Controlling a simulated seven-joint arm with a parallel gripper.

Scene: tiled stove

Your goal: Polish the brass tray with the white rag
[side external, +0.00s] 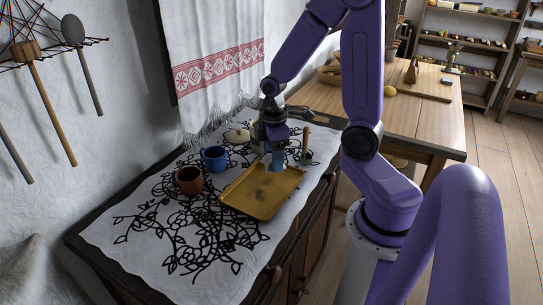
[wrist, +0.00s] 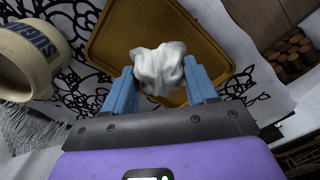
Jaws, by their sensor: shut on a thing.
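The brass tray (side external: 232,204) lies flat on the patterned white cloth and has a dark smudge near its middle. It also shows in the wrist view (wrist: 108,42), beyond my fingertips. My gripper (side external: 274,166) is over the tray's far end. In the wrist view my gripper (wrist: 160,82) has its two blue fingers shut on the crumpled white rag (wrist: 160,66). The rag bulges out past the fingertips and covers part of the tray. I cannot tell whether the rag touches the tray.
A blue mug (side external: 214,158) and a brown cup (side external: 189,181) stand left of the tray. A cream crock with blue lettering (wrist: 35,58) is close by my gripper in the wrist view. A wooden-handled tool (side external: 306,143) is to the right. The cloth's near left part is clear.

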